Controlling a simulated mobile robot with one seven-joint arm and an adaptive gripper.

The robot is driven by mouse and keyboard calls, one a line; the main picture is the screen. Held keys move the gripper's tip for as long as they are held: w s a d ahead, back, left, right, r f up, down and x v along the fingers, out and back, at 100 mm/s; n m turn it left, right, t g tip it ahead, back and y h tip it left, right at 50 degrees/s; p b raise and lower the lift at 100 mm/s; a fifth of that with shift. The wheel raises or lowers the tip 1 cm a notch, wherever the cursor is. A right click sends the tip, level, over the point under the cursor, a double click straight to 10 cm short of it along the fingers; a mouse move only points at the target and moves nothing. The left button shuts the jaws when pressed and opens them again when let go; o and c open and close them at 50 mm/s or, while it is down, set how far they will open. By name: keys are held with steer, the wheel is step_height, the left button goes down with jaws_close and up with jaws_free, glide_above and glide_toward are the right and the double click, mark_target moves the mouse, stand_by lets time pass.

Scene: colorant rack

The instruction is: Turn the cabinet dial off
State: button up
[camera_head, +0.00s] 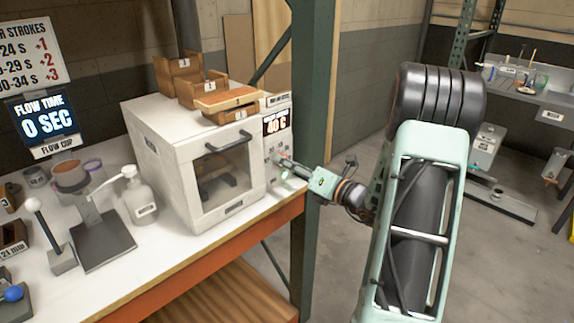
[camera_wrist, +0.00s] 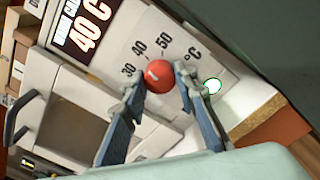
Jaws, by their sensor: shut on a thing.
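The warm cabinet (camera_head: 205,160) is a white box with a glass door, standing on the bench. Its dial (camera_wrist: 158,76) is a red round knob with a small white mark, below a printed scale of 30, 40 and 50 °C. My gripper (camera_head: 280,160) is at the right side of the cabinet's front panel. In the wrist view its two fingers stand on either side of the dial, shut on it. In the head view the gripper hides the dial. The cabinet display (camera_wrist: 84,26) reads 40 C. A round white light with a green rim (camera_wrist: 213,86) shows beside the dial.
Wooden boxes (camera_head: 188,80) sit on the cabinet top. The door handle (camera_head: 229,141) sticks out left of my gripper. A pump bottle (camera_head: 139,198) and a flow cup stand (camera_head: 103,240) are on the bench to the left. A green rack post (camera_head: 303,110) rises close behind my gripper.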

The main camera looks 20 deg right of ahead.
steer(key=n+b, duration=0.4)
steer(key=shift+f+n, duration=0.2)
steer(key=shift+n, duration=0.2)
steer(key=n+b, duration=0.4)
steer(key=b, duration=0.1)
steer(key=shift+f, duration=0.1)
steer(key=n+b, duration=0.5)
steer(key=b, duration=0.2)
steer(key=shift+h, duration=0.4)
steer(key=n+b, duration=0.1)
steer(key=b, duration=0.1)
steer(key=n+b, duration=0.2)
steer(key=shift+r, duration=0.25)
steer(key=o, duration=1.2)
steer(key=shift+r, duration=0.1)
steer(key=shift+c, duration=0.2)
